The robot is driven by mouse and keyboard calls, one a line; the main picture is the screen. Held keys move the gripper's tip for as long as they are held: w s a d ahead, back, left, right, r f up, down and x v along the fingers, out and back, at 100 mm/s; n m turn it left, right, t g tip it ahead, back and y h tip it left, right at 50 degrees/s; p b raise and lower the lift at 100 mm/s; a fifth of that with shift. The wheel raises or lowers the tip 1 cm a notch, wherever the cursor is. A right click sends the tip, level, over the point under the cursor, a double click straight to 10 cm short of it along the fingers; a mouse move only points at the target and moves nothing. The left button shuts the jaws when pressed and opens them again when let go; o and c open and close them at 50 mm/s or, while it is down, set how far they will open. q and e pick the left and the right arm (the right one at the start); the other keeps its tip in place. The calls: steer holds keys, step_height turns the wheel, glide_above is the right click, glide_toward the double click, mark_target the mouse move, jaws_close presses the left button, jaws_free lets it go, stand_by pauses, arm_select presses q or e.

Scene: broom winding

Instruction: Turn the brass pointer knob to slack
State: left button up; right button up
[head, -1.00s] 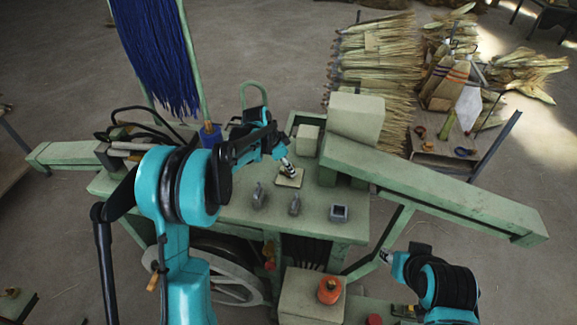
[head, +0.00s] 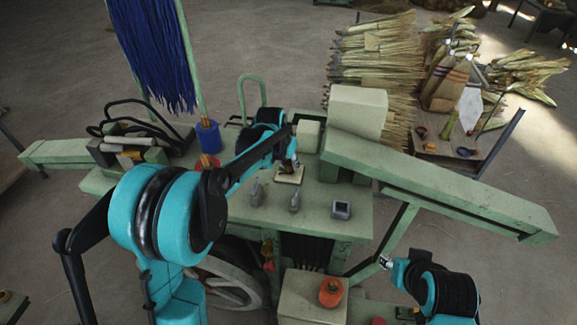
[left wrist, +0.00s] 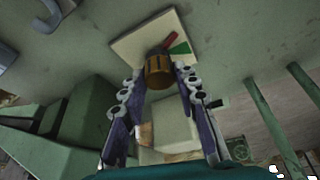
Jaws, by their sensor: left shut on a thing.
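The brass knob (left wrist: 160,72) stands on a pale square plate (left wrist: 127,45), which has a red mark and a green wedge beside the knob. The plate (head: 289,178) also shows on the green machine table in the head view. My left gripper (left wrist: 160,78) is shut on the knob, one finger on each side of it. In the head view my left arm and gripper (head: 292,163) hide most of the knob. I cannot tell which mark its pointer faces. My right gripper (head: 385,262) is at the lower right, away from the plate; its fingers are too small to judge.
Grey levers (head: 256,192) and a square grey socket (head: 341,210) stand in front of the plate. A pale green block (head: 308,136) is close behind it. A long green beam (head: 440,190) slopes to the right. Blue cord (head: 152,60) hangs at the left.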

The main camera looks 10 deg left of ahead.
arm_select(q)
steer(key=n+y+b, duration=0.1)
steer(key=n, duration=0.2)
steer(key=shift+d+f, duration=0.1)
steer(key=n+y+b, duration=0.1)
steer(key=n, duration=0.2)
steer(key=shift+d+n+y, duration=0.1)
steer(key=shift+n+y, duration=0.2)
steer(key=n+y+b, duration=0.1)
steer(key=n, duration=0.2)
steer(key=n+g+y, duration=0.1)
steer(key=n, duration=0.1)
steer(key=shift+w+d+n+b, duration=0.1)
steer(key=shift+n+b, duration=0.3)
steer(key=o, duration=1.2)
steer(key=shift+c, duration=0.2)
steer(key=v, duration=1.2)
